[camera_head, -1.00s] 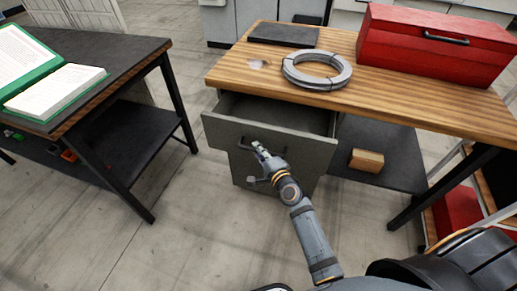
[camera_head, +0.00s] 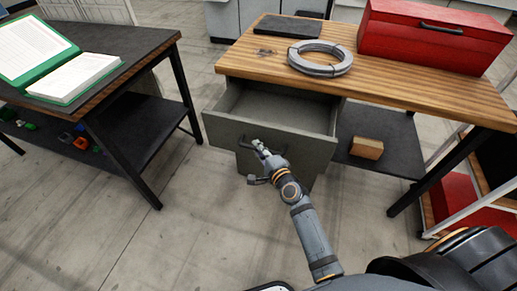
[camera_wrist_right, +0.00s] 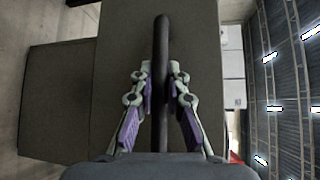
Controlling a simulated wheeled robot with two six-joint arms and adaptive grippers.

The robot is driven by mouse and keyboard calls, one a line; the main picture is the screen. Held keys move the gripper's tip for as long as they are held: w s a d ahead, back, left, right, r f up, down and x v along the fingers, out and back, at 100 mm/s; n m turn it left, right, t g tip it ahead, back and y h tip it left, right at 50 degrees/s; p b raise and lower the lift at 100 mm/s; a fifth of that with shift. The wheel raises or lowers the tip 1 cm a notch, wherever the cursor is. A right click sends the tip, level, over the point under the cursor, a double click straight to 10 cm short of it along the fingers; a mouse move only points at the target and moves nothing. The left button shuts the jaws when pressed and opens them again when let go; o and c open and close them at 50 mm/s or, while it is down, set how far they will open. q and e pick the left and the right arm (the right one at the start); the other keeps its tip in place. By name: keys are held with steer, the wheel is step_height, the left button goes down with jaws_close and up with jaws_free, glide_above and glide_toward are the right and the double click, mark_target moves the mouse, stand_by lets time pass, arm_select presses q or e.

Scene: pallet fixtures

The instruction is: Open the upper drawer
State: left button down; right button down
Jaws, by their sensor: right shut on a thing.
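The upper drawer (camera_head: 270,136) is a grey drawer under the wooden workbench. It stands pulled out and its inside looks empty in the head view. Its dark bar handle (camera_head: 245,144) is on the front face and also shows in the right wrist view (camera_wrist_right: 161,60), between the fingers. My right gripper (camera_head: 262,149) is at the drawer front, and in the right wrist view its purple-padded fingers (camera_wrist_right: 160,108) are around the handle, closed on it. Part of the handle is hidden by the gripper in the head view. My left gripper is not in view.
The workbench (camera_head: 420,98) carries a red toolbox (camera_head: 430,40), a coiled ring (camera_head: 320,58) and a dark flat pad (camera_head: 290,26). A brown box (camera_head: 367,147) lies on the lower shelf. A black table (camera_head: 120,60) with an open green book stands left. Floor lies between them.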

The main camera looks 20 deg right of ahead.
steer(key=c, duration=1.3)
jaws_free()
steer(key=shift+c, duration=0.2)
steer(key=v, duration=1.2)
